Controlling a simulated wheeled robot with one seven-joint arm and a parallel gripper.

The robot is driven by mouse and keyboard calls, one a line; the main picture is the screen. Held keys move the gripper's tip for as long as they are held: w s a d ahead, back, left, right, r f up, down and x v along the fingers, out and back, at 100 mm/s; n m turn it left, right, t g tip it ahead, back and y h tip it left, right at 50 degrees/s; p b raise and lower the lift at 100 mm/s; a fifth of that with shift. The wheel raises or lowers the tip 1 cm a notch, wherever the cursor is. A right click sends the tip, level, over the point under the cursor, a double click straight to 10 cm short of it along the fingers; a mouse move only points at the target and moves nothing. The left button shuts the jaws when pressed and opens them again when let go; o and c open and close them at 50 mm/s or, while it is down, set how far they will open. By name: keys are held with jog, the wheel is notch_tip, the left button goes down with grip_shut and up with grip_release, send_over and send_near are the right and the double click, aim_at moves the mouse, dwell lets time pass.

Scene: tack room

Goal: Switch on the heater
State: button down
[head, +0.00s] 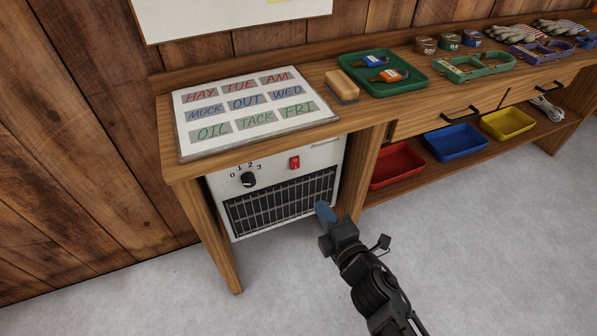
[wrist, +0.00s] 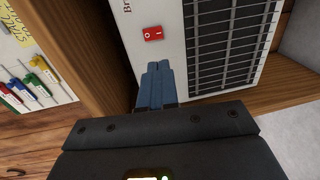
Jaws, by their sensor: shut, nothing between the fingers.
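The white heater (head: 312,166) stands under the left end of the wooden bench. Its front has a black dial (head: 249,180) marked 0 to 3, a red rocker switch (head: 294,162) and a dark grille below. In the wrist view the red switch (wrist: 153,33) shows on the white panel beside the grille (wrist: 228,40). My gripper (head: 322,210) is shut and empty, with blue fingers in front of the heater's lower right part. In the wrist view the fingertips (wrist: 158,68) are a little below the switch. I cannot tell whether they touch the panel.
The bench leg (head: 356,180) stands close to the heater's right side. A word board (head: 250,112) lies on top, with a brush (head: 342,86) and green tray (head: 376,88) beside it. Red (head: 396,165), blue and yellow bins sit on the lower shelf. The floor in front is clear.

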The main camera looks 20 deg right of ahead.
aim_at(296, 168)
jog(key=shift+w, duration=0.1)
jog(key=w+b, duration=0.1)
jog(key=w, duration=0.3)
jog(key=w+f+b, duration=0.1)
jog(key=w, duration=0.4)
jog(key=w+b, duration=0.1)
jog(key=w, duration=0.3)
jog(key=shift+w+f+b, duration=0.3)
jog(key=shift+f, duration=0.1)
